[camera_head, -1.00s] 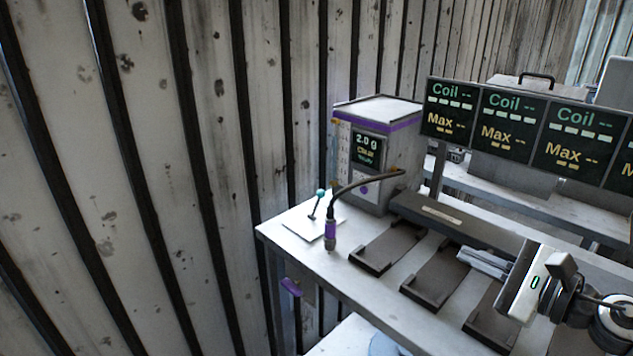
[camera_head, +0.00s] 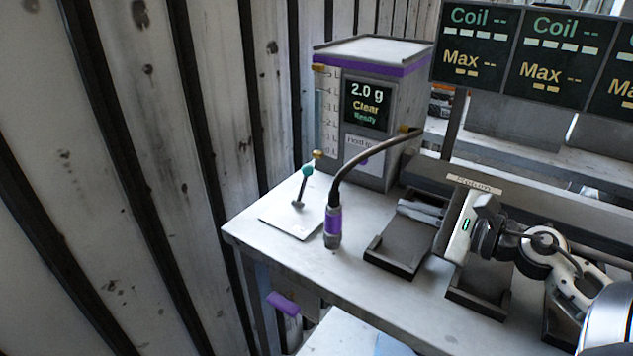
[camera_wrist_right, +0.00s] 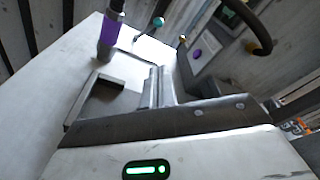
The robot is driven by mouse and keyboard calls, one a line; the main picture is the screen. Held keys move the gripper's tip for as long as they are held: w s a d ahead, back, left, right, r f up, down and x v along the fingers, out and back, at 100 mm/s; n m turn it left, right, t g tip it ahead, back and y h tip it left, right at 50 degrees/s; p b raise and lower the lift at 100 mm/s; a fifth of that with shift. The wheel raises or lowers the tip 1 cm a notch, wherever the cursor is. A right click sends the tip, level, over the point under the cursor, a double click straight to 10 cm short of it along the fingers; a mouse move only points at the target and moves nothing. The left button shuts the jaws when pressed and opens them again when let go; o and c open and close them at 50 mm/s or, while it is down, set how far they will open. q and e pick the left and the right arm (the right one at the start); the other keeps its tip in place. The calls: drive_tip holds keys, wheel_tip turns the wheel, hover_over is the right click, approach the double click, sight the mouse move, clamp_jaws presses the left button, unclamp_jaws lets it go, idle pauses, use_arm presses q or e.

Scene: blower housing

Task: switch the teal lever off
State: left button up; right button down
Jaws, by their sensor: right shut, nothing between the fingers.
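The teal lever (camera_head: 303,186) is a dark stick with a teal ball on top, standing on a white plate (camera_head: 291,220) at the left end of the bench. It leans slightly, its ball up and to the right. Its teal ball also shows at the top of the right wrist view (camera_wrist_right: 158,22). My right gripper (camera_head: 402,208) is shut and empty, above the dark trays to the right of the lever, well apart from it. In the right wrist view its fingers (camera_wrist_right: 155,75) point toward the lever. My left gripper is not in view.
A purple-banded nozzle (camera_head: 333,226) on a curved black hose stands between lever and gripper. A grey dispenser box (camera_head: 362,110) with a display reading 2.0 g stands behind. Dark trays (camera_head: 394,262) line the bench (camera_head: 370,296). A corrugated wall (camera_head: 215,120) is close on the left.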

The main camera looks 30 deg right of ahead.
sight(303, 185)
drive_tip(key=shift+r, duration=0.1)
